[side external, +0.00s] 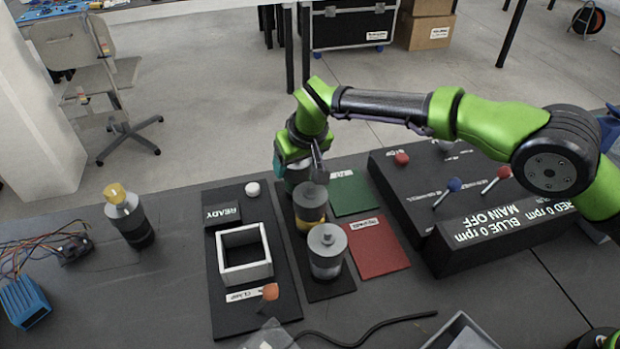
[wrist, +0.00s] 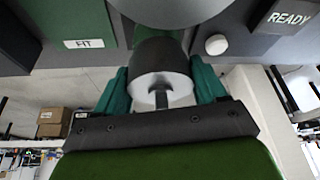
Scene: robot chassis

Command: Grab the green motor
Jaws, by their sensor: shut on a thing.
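The green motor (side external: 296,179) is the rearmost of three motors in a row on a narrow black strip. In the wrist view the motor (wrist: 152,58) shows a dark body, a pale end face with a shaft, and a bit of green behind. My gripper (side external: 298,163) reaches down on it from behind. In the wrist view my gripper's teal fingers (wrist: 160,88) are shut on its two sides. Its lower part is partly hidden by the middle motor, so I cannot tell whether it is lifted.
A yellow-banded motor (side external: 310,208) stands close in front, then a grey motor (side external: 327,252). A green pad (side external: 355,193) and red pad (side external: 376,247) lie right. A clamp frame (side external: 244,254) is left. A black control console (side external: 480,205) stands right. A yellow-topped motor (side external: 129,216) stands far left.

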